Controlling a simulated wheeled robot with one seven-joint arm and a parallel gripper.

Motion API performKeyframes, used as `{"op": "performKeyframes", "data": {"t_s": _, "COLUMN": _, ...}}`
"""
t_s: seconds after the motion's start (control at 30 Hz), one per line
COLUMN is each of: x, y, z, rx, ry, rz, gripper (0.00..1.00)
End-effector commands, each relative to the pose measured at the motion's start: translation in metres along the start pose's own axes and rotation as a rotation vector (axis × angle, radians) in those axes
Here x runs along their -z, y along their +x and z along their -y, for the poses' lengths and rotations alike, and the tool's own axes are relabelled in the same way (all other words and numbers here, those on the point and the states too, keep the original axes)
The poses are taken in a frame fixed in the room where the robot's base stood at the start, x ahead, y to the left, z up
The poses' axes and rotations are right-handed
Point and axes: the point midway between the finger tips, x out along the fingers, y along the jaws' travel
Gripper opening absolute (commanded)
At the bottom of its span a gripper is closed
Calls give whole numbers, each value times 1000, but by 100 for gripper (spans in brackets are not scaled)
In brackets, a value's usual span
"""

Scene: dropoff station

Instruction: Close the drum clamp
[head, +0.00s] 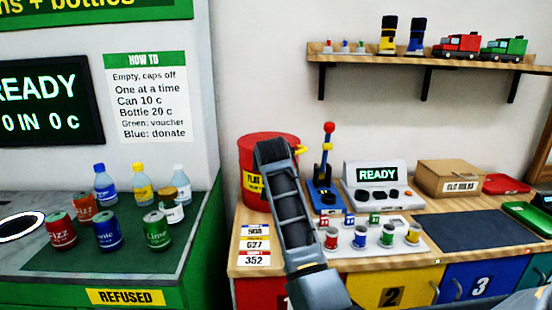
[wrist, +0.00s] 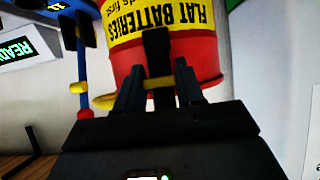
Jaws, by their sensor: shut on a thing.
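The red drum (head: 247,155) stands on the wooden counter, its yellow label partly behind my arm. In the wrist view the drum (wrist: 201,55) appears upside down, with "FLAT BATTERIES" on its yellow band. A yellow clamp lever (head: 300,150) sticks out to the right of my arm near the drum's top. In the wrist view its yellow end (wrist: 104,102) shows left of my fingers, and a yellow part shows between them. My gripper (wrist: 157,75) is shut on the lever, close against the drum. A dark upright piece stands between the fingers. In the head view my arm hides the gripper.
A blue press (head: 325,190) with a red-knobbed lever stands just right of the drum, beside a READY console (head: 377,180). Small cups stand on a white tray (head: 400,246) in front. A cardboard box (head: 449,178) is farther right. Cans and bottles stand on the left counter.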

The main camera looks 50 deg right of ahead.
Motion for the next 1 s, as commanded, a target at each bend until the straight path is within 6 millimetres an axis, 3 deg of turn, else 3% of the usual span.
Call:
{"op": "performKeyframes", "data": {"t_s": 0.57, "x": 2, "y": 3, "z": 3, "rx": 0, "ry": 1, "rz": 32, "gripper": 0}}
{"op": "performKeyframes", "data": {"t_s": 0.6, "x": 2, "y": 3, "z": 3, "rx": 0, "ry": 1, "rz": 31, "gripper": 40}}
{"op": "performKeyframes", "data": {"t_s": 0.8, "x": 2, "y": 3, "z": 3, "rx": 0, "ry": 0, "rz": 31, "gripper": 59}}
{"op": "performKeyframes", "data": {"t_s": 1.0, "x": 2, "y": 3, "z": 3, "rx": 0, "ry": 0, "rz": 31, "gripper": 60}}
